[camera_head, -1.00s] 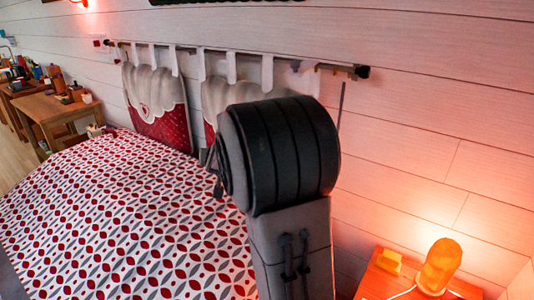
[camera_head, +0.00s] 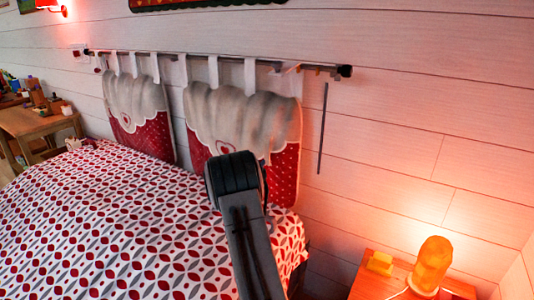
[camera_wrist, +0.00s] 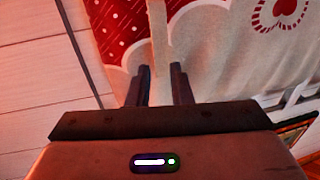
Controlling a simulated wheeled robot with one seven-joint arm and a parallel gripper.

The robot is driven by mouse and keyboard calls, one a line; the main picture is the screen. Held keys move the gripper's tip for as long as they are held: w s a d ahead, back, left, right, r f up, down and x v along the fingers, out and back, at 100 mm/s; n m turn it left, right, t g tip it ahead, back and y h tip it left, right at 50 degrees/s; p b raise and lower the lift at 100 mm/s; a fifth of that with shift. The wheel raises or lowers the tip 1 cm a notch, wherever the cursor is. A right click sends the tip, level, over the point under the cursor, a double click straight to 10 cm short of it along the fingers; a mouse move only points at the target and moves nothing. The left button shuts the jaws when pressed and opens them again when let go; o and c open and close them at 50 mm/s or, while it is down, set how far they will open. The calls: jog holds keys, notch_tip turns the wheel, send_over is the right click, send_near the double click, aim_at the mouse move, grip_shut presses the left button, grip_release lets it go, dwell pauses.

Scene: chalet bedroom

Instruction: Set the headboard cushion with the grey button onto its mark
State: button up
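Two headboard cushions, each grey-white above with a scalloped edge and red below, hang by tabs from a wall rod (camera_head: 215,60). The left cushion (camera_head: 135,95) is clear of my arm. The right cushion (camera_head: 240,110) is partly covered by my arm in the head view. It fills much of the wrist view (camera_wrist: 225,60), appearing upside down with its red heart at the top right. I cannot make out a grey button or a mark. My gripper (camera_wrist: 161,68) has its fingers apart in front of this cushion, with a pale vertical strip showing between them; touching is unclear.
The bed (camera_head: 100,220) with a red, grey and white patterned cover lies below the cushions. A lit orange lamp (camera_head: 432,263) and a yellow block (camera_head: 380,263) stand on a bedside table (camera_head: 372,287) at the lower right. A wooden desk (camera_head: 35,122) is at the left.

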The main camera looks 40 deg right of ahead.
aim_at(267, 161)
jog(key=p+x, duration=0.1)
jog(key=x, duration=0.9)
jog(key=shift+w+d+p, duration=0.2)
jog(key=shift+d+p, duration=0.05)
jog(key=shift+p, duration=0.1)
